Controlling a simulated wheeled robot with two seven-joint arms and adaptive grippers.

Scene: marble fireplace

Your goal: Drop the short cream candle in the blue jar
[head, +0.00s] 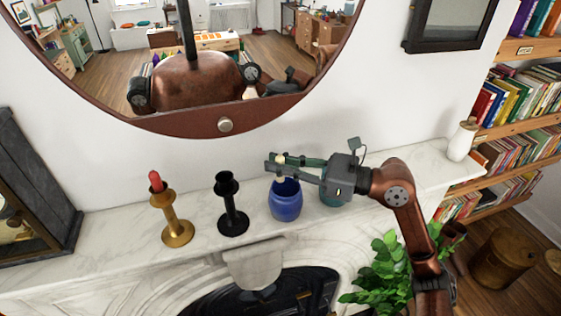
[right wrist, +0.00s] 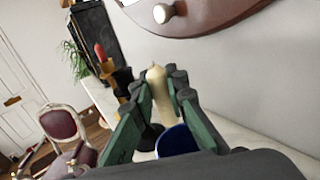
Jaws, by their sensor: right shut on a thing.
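The short cream candle (right wrist: 157,88) stands upright between the fingertips of my right gripper (right wrist: 160,82) in the right wrist view. In the head view only a small pale bit of the candle (head: 281,159) shows at the fingers. My right gripper (head: 273,165) is shut on it and reaches in from the right, above the blue jar (head: 285,205). The jar stands upright on the mantel with its mouth open upward, partly covered by the fingers. The jar's blue rim (right wrist: 178,141) also shows below the candle in the right wrist view. My left gripper is not in view.
On the marble mantel (head: 110,245) stand a gold candlestick (head: 177,230) with a red candle, an empty black candlestick (head: 232,212) and a teal vessel (head: 331,198), partly hidden under my gripper. A white vase (head: 461,142) is at the right end. A round mirror (head: 225,125) hangs behind.

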